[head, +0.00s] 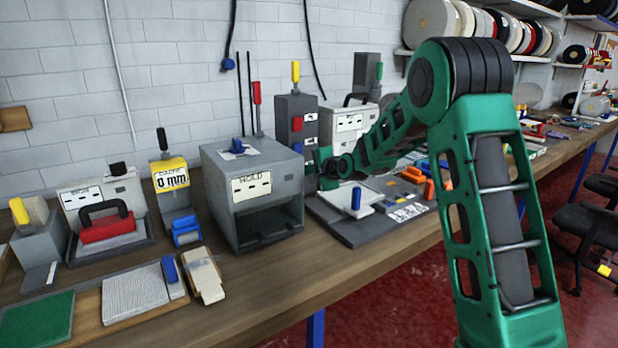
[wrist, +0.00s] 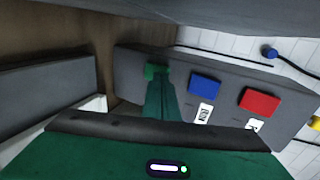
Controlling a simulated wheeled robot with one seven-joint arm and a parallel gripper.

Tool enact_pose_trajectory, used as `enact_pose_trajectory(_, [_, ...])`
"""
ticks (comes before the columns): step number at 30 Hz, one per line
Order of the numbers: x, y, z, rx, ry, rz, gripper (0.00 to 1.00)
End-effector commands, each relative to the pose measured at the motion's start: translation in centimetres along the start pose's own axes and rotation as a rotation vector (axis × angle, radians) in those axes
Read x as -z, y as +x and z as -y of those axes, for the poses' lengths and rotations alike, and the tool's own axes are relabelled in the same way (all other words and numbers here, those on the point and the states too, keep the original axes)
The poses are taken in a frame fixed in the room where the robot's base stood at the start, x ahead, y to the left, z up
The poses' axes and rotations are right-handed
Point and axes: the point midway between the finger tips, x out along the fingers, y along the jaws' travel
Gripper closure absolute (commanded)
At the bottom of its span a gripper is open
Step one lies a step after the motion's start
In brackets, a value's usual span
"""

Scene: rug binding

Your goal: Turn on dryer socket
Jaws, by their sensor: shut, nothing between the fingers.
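A grey switch box (head: 294,107) stands upright against the wall behind the HOLD box. It shows a red switch (head: 297,124) and a blue switch (head: 298,148) with small labels beside them. In the wrist view the box fills the middle, with the blue switch (wrist: 205,86) and red switch (wrist: 260,102). In the head view my gripper (head: 324,165) hides the box's lower part.
The grey HOLD box (head: 253,165) stands close to the left of my gripper. A blue plug (head: 228,64) hangs on the wall. The bench front (head: 275,300) is clear.

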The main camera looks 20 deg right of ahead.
Motion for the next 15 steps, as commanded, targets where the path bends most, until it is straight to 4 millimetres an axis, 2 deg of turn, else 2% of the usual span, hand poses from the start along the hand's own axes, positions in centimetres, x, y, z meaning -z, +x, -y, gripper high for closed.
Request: enact_pose_trajectory(15, [0.08,0.72,0.70,0.000,-0.001,-0.001,1.00])
